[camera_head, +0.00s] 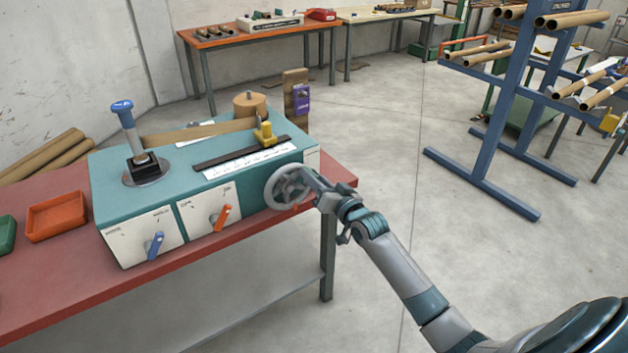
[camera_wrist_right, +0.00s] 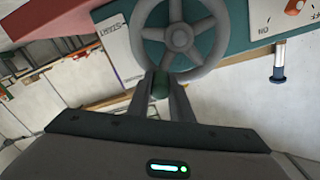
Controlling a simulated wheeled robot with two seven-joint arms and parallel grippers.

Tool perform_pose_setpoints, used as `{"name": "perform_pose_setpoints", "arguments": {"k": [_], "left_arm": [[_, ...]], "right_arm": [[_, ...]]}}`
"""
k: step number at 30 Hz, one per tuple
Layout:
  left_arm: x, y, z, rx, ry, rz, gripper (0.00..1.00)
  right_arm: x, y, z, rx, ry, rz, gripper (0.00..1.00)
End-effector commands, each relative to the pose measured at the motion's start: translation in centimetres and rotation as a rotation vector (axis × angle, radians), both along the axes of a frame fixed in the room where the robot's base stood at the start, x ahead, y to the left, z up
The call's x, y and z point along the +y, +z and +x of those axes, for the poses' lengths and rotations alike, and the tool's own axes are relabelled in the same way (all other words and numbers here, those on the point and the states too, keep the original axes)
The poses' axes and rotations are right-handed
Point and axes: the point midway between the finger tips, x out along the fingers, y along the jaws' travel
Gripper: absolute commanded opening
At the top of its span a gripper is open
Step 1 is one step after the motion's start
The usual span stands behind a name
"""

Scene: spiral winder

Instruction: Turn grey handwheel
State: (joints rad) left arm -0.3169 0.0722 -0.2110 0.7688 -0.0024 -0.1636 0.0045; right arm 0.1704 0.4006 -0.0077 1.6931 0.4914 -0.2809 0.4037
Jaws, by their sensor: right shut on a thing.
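The grey handwheel (camera_head: 274,188) is on the front face of the teal and white winder (camera_head: 118,190), near its right end. In the right wrist view the spoked wheel (camera_wrist_right: 180,38) fills the top middle. My right gripper (camera_head: 316,188) is at the wheel's right side in the head view. In the wrist view its fingers (camera_wrist_right: 161,88) are shut on a dark green knob (camera_wrist_right: 160,84) at the wheel's rim. How the knob joins the wheel is hidden. My left gripper is in neither view.
The winder stands on a red bench (camera_head: 60,290). An orange lever (camera_head: 222,217) and a blue lever (camera_head: 155,245) stick out left of the wheel. A red tray (camera_head: 56,217) lies at the bench's left. A blue tube rack (camera_head: 495,120) stands right; floor between is clear.

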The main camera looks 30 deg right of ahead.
Motion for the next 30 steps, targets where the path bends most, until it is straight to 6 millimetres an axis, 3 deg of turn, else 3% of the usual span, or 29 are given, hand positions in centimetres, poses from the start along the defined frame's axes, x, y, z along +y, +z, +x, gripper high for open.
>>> {"name": "perform_pose_setpoints", "arguments": {"k": [14,26,30], "left_arm": [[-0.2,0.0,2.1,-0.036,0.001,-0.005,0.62],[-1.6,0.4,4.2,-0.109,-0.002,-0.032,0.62],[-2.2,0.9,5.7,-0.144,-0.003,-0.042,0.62]], "right_arm": [[-1.6,-2.8,0.3,0.035,-0.001,0.453,0.00],[-2.0,-5.4,0.3,0.064,-0.002,0.827,0.00],[-1.9,-6.1,0.3,0.072,-0.001,0.940,0.00]]}}
